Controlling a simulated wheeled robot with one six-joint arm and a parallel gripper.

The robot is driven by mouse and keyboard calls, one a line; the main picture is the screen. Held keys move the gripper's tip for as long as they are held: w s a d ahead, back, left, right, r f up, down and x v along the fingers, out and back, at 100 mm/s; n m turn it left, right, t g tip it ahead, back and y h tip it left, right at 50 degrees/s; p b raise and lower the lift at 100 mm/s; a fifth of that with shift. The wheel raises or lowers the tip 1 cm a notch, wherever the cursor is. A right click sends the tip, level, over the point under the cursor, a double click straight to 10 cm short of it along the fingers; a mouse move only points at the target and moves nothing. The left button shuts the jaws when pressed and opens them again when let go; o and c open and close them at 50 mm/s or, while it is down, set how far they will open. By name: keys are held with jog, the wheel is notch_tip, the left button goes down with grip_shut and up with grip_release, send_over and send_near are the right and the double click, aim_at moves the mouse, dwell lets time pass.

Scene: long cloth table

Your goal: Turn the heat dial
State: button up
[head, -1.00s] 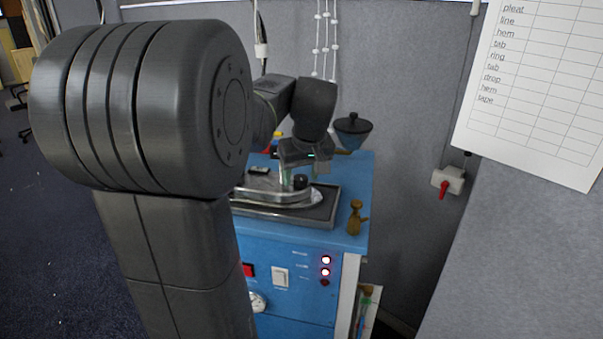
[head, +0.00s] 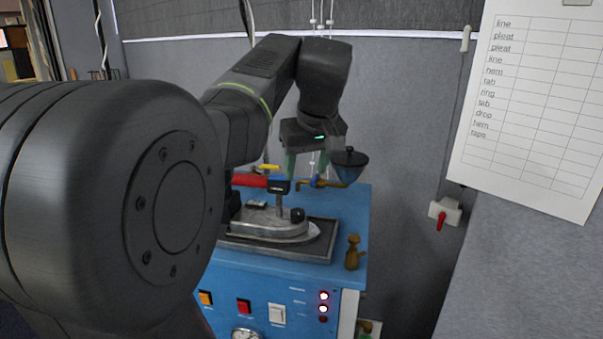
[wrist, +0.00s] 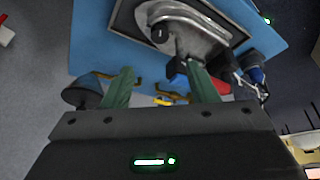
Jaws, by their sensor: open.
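A grey metal iron (head: 262,228) lies on a dark tray (head: 318,243) on top of a blue cabinet. A small black knob (head: 297,215), which looks like the heat dial, stands on the iron near its right end. It also shows in the wrist view (wrist: 159,35). My gripper (head: 306,172) points down with its green fingers apart and empty. In the wrist view the knob lies beyond the fingertips (wrist: 160,68), and the right finger overlaps part of the iron's handle area.
A red handle (head: 250,180) rises above the iron. A brown bottle (head: 353,252) stands at the cabinet's right corner. Switches and lit red lamps (head: 323,296) are on the front.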

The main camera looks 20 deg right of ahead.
aim_at(298, 211)
jog(key=w+d+n+g+y+p, duration=0.35)
jog(key=d+n+y+p, duration=0.2)
jog(key=n+p, duration=0.7)
jog(key=a+f, duration=0.1)
jog(key=f, duration=0.3)
jog(key=w+a+f+n, duration=0.1)
jog(key=f, duration=0.3)
jog(key=w+a+f+n, duration=0.1)
jog(key=a+f, duration=0.1)
jog(key=f, duration=0.3)
jog(key=shift+w+h+b, duration=0.2)
jog(key=shift+h+b, duration=0.15)
jog(key=shift+r, duration=0.1)
jog(key=c, duration=1)
